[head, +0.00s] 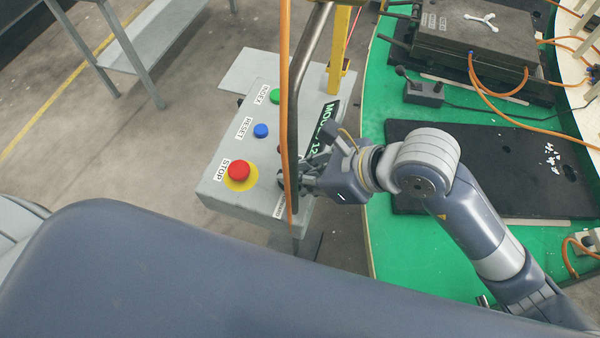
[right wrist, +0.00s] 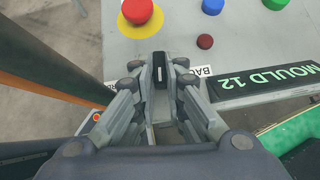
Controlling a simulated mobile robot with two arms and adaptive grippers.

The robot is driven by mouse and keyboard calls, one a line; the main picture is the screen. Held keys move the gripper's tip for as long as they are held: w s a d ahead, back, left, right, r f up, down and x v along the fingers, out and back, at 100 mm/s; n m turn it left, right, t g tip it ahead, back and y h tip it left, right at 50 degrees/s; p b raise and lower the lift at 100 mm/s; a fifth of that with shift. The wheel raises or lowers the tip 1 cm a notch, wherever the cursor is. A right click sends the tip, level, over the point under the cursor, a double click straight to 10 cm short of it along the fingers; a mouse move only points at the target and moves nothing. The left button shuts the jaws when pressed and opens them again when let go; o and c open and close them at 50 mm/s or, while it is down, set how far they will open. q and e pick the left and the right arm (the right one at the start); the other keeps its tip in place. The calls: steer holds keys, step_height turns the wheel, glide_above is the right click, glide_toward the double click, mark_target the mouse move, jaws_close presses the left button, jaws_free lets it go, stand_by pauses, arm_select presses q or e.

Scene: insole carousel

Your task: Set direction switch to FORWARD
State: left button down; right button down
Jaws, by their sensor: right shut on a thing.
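The direction switch (right wrist: 161,76) is a black knob with a pale line along it, on the grey control box (head: 228,190). In the right wrist view it sits between the fingertips of my right gripper (right wrist: 160,80), which is shut on it. A white label beginning "BA" (right wrist: 204,71) shows just right of the fingers, its remainder hidden. In the head view my right gripper (head: 300,183) is at the box's near right part and hides the switch. Another small label (head: 281,206) there is too small to read. My left gripper is not in view.
The box carries a red STOP button (head: 239,170), blue RESET button (head: 261,131), green INDEX button (head: 276,96), dark red button (right wrist: 205,41) and MOULD 12 display (right wrist: 268,84). An orange cable (head: 284,60) and grey bar (head: 297,110) pass close to my right gripper. A green carousel (head: 382,245) stands right.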

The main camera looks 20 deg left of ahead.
steer(key=shift+s+f+m+t, duration=0.1)
steer(key=shift+s+m+t, duration=0.1)
steer(key=shift+m+t, duration=0.65)
steer(key=c, duration=1.6)
jaws_free()
steer(key=shift+g, duration=0.25)
steer(key=shift+c, duration=0.2)
steer(key=shift+w, duration=0.1)
